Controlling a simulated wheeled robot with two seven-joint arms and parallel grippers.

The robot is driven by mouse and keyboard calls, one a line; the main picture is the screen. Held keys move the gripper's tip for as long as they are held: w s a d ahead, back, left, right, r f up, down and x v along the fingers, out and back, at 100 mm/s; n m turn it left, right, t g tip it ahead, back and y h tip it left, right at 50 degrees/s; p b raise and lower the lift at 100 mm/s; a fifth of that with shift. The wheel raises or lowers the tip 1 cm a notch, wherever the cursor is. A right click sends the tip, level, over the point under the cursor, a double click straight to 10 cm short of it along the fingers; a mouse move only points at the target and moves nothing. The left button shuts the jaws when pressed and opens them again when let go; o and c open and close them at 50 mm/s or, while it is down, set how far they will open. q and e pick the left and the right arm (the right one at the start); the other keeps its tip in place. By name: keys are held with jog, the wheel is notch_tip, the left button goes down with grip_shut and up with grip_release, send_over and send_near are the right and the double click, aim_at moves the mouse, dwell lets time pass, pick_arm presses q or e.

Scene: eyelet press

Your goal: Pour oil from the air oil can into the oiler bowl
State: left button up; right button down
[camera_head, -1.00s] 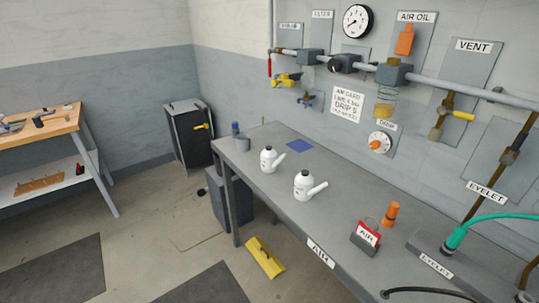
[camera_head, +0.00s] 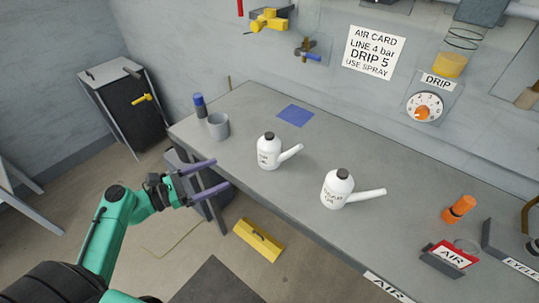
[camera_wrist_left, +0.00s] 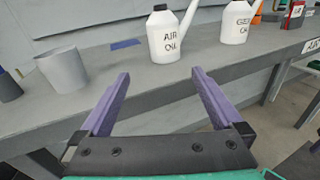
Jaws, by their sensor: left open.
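The air oil can (camera_head: 267,153), white with a dark cap and a slanted spout, stands upright on the grey bench. In the left wrist view its label reads AIR OIL (camera_wrist_left: 165,40). The similar gear oil can (camera_head: 336,190) stands to its right. The oiler bowl (camera_head: 450,65), clear with yellow in its lower part, is on the wall above the drip dial (camera_head: 424,107); its top is cut off. My left gripper (camera_head: 223,174) is open and empty at the bench's front edge, apart from the air oil can. In its wrist view, the can is beyond the fingertips (camera_wrist_left: 160,73). My right gripper is not in view.
A grey cup (camera_head: 218,126) and a blue-topped bottle (camera_head: 199,106) stand left of the cans. A blue patch (camera_head: 295,115) lies behind them. An orange bottle (camera_head: 459,208) and red AIR sign (camera_head: 449,254) are at right. A yellow object (camera_head: 258,240) lies on the floor.

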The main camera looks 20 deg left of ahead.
aim_at(259, 156)
pick_arm(q)
jog(key=shift+h, duration=0.4)
jog(key=p+x, duration=0.1)
jog(key=x, duration=0.3)
jog(key=p+x, duration=0.2)
jog(key=x, duration=0.3)
jog(key=r+p+x, duration=0.1)
jog(key=x, duration=0.4)
jog(key=shift+s+d+r+p, duration=0.15)
jog(key=shift+s+d+p, duration=0.05)
jog(key=shift+d+p, duration=0.1)
jog(key=shift+w+d+f, duration=0.25)
jog(key=shift+w, duration=0.1)
jog(key=shift+s, duration=0.1)
jog(key=c, duration=1.5)
